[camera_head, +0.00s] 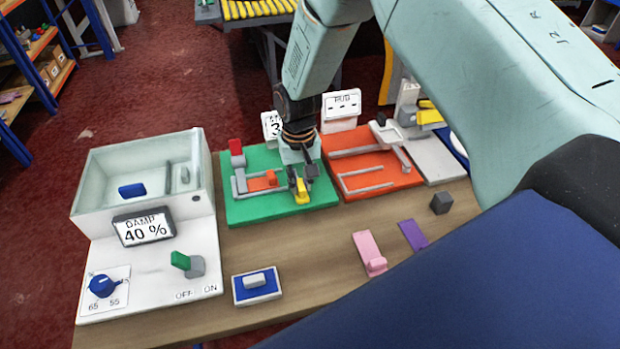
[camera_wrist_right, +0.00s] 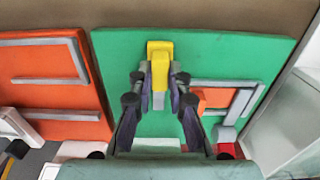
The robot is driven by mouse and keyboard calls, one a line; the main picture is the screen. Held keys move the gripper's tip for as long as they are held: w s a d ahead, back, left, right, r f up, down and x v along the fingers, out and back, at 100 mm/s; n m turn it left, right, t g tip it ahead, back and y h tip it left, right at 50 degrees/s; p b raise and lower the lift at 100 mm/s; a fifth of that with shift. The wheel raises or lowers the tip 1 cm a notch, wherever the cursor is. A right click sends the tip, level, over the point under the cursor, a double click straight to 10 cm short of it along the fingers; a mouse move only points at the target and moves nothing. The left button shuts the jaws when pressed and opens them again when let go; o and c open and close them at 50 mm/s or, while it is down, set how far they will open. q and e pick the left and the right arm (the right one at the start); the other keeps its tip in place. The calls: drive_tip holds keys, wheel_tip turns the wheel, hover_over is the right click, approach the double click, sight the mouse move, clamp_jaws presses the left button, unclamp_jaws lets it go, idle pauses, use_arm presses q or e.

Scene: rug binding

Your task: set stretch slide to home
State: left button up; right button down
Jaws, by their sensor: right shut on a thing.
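The green board (camera_head: 240,200) stands on the wooden table, with a grey rail frame, an orange block (camera_head: 262,180) and a red block (camera_head: 236,148) on it. A yellow handle (camera_head: 301,192), which looks like the slide, is at the board's front right; it also shows in the right wrist view (camera_wrist_right: 160,50). My right gripper (camera_head: 302,180) reaches down from above, its fingers (camera_wrist_right: 159,88) on both sides of the handle's grey stem, shut on it. No label reading home can be made out. My left gripper is not in view.
An orange board (camera_head: 372,183) with grey rails stands close on the right. A white box unit with a display reading 40 % (camera_head: 146,229) is on the left. A pink piece (camera_head: 369,252), a purple strip (camera_head: 412,236) and a dark cube (camera_head: 441,203) lie at the front right.

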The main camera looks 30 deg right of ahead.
sight(300, 184)
drive_tip(key=shift+s, duration=0.1)
drive_tip(key=c, duration=1.3)
unclamp_jaws()
drive_tip(key=shift+a+r, duration=0.1)
drive_tip(key=shift+a, duration=0.3)
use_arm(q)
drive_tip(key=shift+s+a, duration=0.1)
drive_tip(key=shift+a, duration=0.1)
use_arm(e)
drive_tip(key=shift+d, duration=0.15)
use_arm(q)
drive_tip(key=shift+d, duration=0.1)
use_arm(e)
drive_tip(key=shift+d, duration=0.1)
drive_tip(key=shift+r, duration=0.1)
wheel_tip(300, 184, up, 12)
drive_tip(key=shift+f, duration=0.1)
